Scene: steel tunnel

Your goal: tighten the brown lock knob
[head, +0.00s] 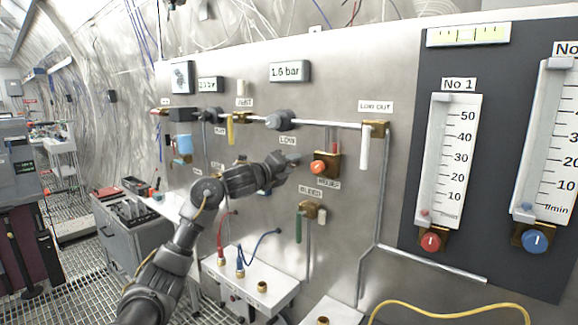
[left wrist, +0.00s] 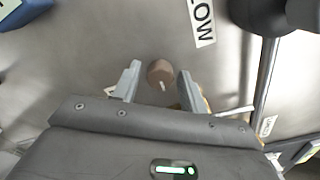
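The brown lock knob (left wrist: 159,72) shows in the left wrist view as a round brown knob with a pale mark, against the steel panel. It lies between the two grey fingers of my left gripper (left wrist: 158,82), with a gap visible on both sides. The fingers are apart and hold nothing. In the head view my left gripper (head: 292,160) is at the panel below the LOW label (head: 287,141), left of an orange-red knob (head: 318,167). I cannot make out the brown knob in the head view; my gripper seems to cover it. My right gripper is not in view.
A grey round knob (head: 280,120) and a horizontal pipe (head: 336,124) are above my gripper. A brass fitting with a green handle (head: 298,228) is below. A white box with hoses (head: 262,287) stands under my arm. Flow gauges (head: 448,160) are at the right.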

